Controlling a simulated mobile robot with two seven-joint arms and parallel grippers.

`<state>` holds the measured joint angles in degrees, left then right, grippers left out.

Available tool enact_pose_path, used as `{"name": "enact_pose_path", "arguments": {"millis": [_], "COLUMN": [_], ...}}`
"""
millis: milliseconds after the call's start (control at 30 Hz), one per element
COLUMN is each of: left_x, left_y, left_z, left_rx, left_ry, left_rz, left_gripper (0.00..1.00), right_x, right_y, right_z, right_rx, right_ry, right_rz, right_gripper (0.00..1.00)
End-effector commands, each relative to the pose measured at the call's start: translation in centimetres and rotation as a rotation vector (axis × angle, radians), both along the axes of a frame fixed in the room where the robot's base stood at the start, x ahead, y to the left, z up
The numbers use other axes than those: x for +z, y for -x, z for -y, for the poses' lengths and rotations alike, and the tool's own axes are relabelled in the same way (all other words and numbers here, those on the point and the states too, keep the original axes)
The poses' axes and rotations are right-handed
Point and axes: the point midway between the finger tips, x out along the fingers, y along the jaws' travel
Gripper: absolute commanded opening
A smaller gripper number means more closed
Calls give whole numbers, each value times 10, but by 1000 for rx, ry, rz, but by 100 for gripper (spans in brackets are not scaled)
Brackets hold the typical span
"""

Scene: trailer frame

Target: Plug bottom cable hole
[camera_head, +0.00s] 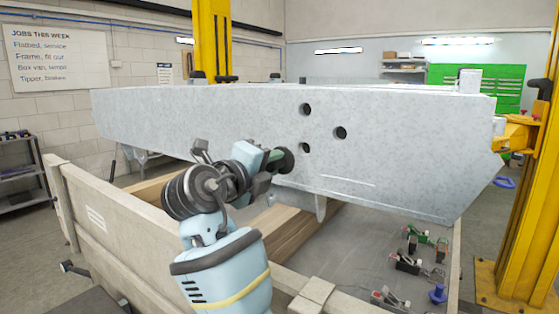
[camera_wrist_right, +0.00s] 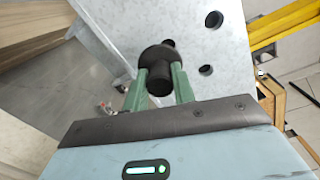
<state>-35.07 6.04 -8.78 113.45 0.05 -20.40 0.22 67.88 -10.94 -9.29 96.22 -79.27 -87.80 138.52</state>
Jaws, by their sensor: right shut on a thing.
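My right gripper (camera_head: 277,157) is shut on a black round plug (camera_head: 286,161), held in front of the grey steel frame side (camera_head: 400,160). In the right wrist view the plug (camera_wrist_right: 158,66) sits between the green fingers of my right gripper (camera_wrist_right: 161,88), its flange toward the plate. The plate has a top hole (camera_head: 306,109), a right hole (camera_head: 341,132) and a bottom hole (camera_head: 304,148). The plug is just left of and below the bottom hole, outside it. In the wrist view one dark hole (camera_wrist_right: 169,43) is partly hidden behind the plug. My left gripper is not in view.
A wooden side board (camera_head: 130,215) runs along the near left. Timber beams (camera_head: 295,232) lie under the frame. Small clamps and fittings (camera_head: 408,262) and a blue piece (camera_head: 438,293) lie at lower right. A yellow post (camera_head: 525,220) stands at right.

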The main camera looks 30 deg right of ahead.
Motion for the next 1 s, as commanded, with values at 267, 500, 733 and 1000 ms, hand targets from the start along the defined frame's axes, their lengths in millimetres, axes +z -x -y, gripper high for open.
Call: {"name": "enact_pose_path", "arguments": {"millis": [267,500,733,1000], "left_x": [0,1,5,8], "left_y": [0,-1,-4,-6], "left_z": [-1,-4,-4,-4], "left_rx": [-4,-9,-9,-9], "left_ry": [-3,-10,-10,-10], "left_rz": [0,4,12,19], "left_gripper": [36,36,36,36], "right_x": [6,6,7,6], "right_y": [5,3,-3,-11], "right_z": [1,7,23,40], "right_rx": [-31,-33,-34,-31], "right_ry": [20,21,20,19], "right_rz": [7,7,7,7], "right_gripper": [0,0,0,0]}}
